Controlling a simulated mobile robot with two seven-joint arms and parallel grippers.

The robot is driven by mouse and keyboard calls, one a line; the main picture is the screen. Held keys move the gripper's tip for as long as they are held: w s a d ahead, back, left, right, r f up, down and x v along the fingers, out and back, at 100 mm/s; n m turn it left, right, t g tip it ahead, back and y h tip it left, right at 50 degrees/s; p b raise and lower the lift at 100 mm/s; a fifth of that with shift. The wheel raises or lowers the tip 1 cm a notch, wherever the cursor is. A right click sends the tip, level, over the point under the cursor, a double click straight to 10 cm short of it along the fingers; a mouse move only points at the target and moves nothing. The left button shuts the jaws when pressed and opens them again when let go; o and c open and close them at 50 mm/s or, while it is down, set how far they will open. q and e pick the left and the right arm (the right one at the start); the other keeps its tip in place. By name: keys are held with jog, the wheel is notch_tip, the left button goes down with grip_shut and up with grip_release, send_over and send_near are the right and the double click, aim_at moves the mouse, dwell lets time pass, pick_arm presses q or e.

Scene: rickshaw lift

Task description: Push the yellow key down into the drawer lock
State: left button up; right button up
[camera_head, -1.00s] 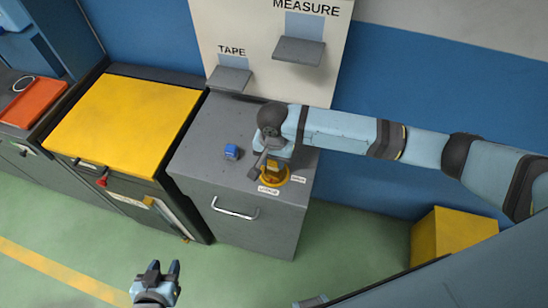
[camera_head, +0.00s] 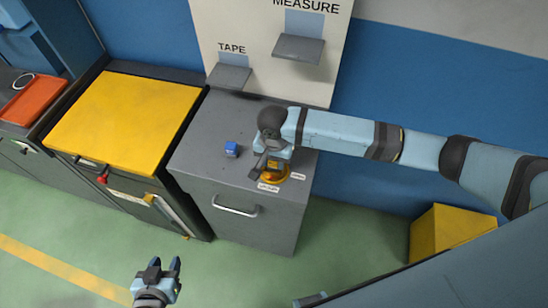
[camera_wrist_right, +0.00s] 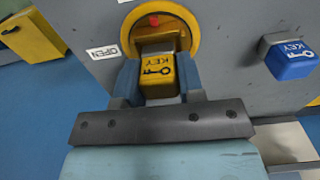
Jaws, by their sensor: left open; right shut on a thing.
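The yellow key (camera_wrist_right: 158,76) is a block with a key symbol and the word KEY. My right gripper (camera_wrist_right: 157,82) is shut on it, with one blue finger on each side, in the right wrist view. The drawer lock is a yellow ring (camera_wrist_right: 190,35) on the grey cabinet top; it also shows in the head view (camera_head: 272,178), partly hidden by my right gripper (camera_head: 276,165). The key's far end is over the ring; how deep it sits I cannot tell. My left gripper (camera_head: 157,268) is open and empty above the green floor.
A blue key block (camera_wrist_right: 291,60) stands on the cabinet top beside the lock; the head view shows it too (camera_head: 232,149). A label reading OPEN (camera_wrist_right: 104,52) is next to the ring. The grey cabinet (camera_head: 245,190) has a drawer handle (camera_head: 235,208). A yellow-topped cabinet (camera_head: 125,120) stands to the left.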

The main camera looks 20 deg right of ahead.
jog(key=shift+f+p, duration=0.3)
jog(key=shift+f, duration=0.25)
dwell(0.6)
jog(key=shift+p, duration=0.55)
jog(key=shift+s+f, duration=0.1)
jog(key=shift+f, duration=0.1)
dwell(0.4)
